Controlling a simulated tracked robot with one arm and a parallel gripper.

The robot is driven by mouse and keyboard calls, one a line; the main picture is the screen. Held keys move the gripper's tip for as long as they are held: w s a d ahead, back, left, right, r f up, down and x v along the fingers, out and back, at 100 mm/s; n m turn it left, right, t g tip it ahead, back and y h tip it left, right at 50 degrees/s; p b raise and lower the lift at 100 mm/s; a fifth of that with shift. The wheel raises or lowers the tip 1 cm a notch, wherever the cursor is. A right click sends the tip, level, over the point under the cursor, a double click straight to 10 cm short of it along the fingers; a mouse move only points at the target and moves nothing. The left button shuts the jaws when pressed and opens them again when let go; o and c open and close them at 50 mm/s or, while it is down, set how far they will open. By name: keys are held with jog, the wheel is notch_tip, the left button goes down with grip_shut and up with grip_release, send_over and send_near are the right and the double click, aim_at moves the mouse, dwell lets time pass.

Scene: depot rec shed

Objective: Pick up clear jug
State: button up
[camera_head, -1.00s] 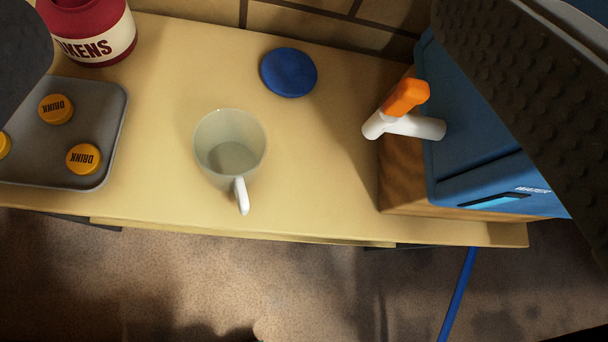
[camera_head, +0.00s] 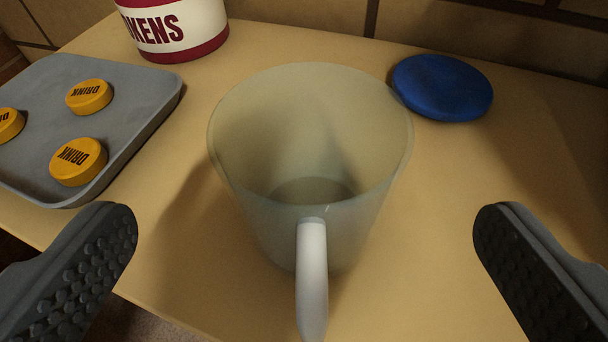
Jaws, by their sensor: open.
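The clear jug (camera_head: 310,150) stands upright on the yellowish table, in the middle of the view. It is see-through, wide at the mouth, and looks empty. Its white handle (camera_head: 312,280) points toward me. My gripper (camera_head: 305,235) is open, with one dark studded finger at the left and one at the right of the picture. The fingers are well apart, with the jug between them in the picture and slightly beyond their tips. Neither finger appears to touch the jug.
A grey tray (camera_head: 120,135) with several yellow drink tokens (camera_head: 79,161) lies at the left. A red and white tokens tub (camera_head: 175,28) stands behind it. A blue disc (camera_head: 442,87) lies at the right, behind the jug. A brick wall borders the back. The table's front edge shows lower left.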

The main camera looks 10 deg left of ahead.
jog(key=b, duration=0.2)
send_near(308, 97)
jog(key=shift+x, duration=2.65)
jog(key=shift+s, duration=0.1)
jog(key=c, duration=1.4)
jog(key=shift+p, duration=0.3)
